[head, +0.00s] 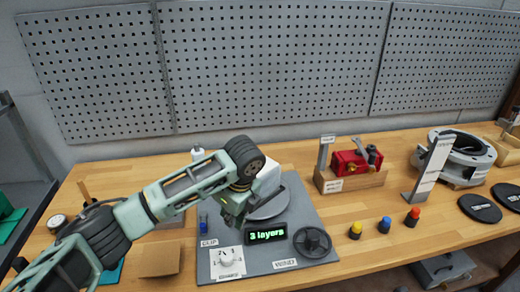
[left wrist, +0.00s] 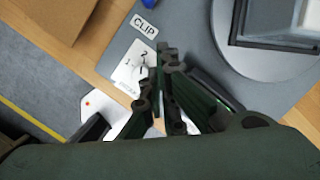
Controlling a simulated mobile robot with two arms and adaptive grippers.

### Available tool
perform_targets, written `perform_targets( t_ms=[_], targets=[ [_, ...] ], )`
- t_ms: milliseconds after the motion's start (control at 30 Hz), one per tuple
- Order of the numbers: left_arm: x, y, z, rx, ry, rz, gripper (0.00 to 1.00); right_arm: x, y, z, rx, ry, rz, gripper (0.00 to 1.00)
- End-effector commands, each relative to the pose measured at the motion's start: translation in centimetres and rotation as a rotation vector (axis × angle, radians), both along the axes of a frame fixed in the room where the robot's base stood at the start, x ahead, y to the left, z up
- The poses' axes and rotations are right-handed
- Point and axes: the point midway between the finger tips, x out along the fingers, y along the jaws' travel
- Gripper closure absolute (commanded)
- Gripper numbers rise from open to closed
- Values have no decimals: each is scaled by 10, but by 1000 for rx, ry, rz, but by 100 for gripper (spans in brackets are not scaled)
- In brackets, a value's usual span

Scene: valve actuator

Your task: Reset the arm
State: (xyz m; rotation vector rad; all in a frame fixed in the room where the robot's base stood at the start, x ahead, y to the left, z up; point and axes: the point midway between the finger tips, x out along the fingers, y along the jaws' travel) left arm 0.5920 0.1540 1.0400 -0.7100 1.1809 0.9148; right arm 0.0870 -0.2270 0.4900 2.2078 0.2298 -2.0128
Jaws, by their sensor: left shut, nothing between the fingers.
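My left arm (head: 190,190) reaches in from the left over the grey machine plate (head: 320,258) on the workbench. My left gripper (head: 234,214) is shut and empty above the plate, beside the "3 layers" display (head: 266,233). In the left wrist view the shut fingers (left wrist: 160,85) point toward the white dial card and the CLIP label (left wrist: 144,25). The dial card (head: 227,262) has a knob and numbers around it. A black handwheel (head: 312,241) sits right of the display above the WIND label (head: 286,263). My right gripper is out of view.
A round grey turntable (head: 270,207) and white block (head: 267,178) stand behind the gripper. Yellow, blue and red pegs (head: 384,225) stand to the right. A red vise-like part (head: 352,162) and grey flanged valve (head: 462,155) are farther back. A cardboard piece (head: 160,260) lies left of the plate.

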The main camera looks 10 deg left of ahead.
Motion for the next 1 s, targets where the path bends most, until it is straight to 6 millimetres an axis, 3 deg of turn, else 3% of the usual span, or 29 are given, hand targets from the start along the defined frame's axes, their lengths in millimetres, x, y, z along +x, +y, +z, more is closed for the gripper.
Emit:
perform_targets(
  t_ms=[167, 400, 600, 767, 1000],
  targets=[
    [-19, -21, -25, -55, -3, 25, 100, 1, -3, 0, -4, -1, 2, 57],
    [-86, -79, -84, -279, -29, 227, 100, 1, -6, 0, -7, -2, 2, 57],
    [-141, -102, -109, -467, -50, 522, 100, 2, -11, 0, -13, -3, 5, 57],
    [-181, -94, -121, -575, -69, 822, 100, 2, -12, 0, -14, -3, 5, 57],
    [-237, -46, -129, -638, -135, 1296, 100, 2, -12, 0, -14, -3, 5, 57]
  ],
)
